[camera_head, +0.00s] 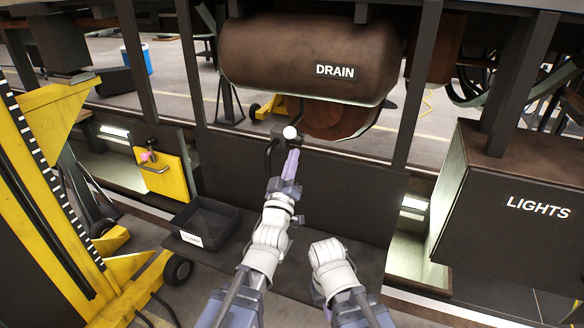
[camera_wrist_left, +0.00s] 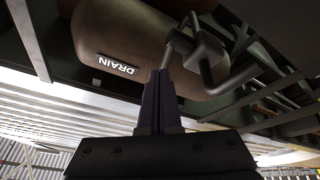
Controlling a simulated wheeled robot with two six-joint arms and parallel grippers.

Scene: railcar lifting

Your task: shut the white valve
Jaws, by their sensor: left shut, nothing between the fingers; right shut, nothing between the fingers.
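The white valve shows as a white round knob (camera_head: 290,132) on a dark bent pipe fitting, below the brown tank marked DRAIN (camera_head: 300,55). My left gripper (camera_head: 292,157) is shut and empty, its purple fingers pointing up just below the knob; I cannot tell if they touch the fitting. In the left wrist view the shut fingertips (camera_wrist_left: 160,75) are close beside the dark fitting (camera_wrist_left: 208,57), with the tank behind them. The white knob cannot be made out there.
A yellow plate (camera_head: 172,180) with a pink-knobbed handle is on the left. A black SUMP bin (camera_head: 207,218) stands below it. A yellow jack stand (camera_head: 40,160) fills the left side. A brown LIGHTS box (camera_head: 505,205) stands at right. A dark panel (camera_head: 350,195) lies behind my arms.

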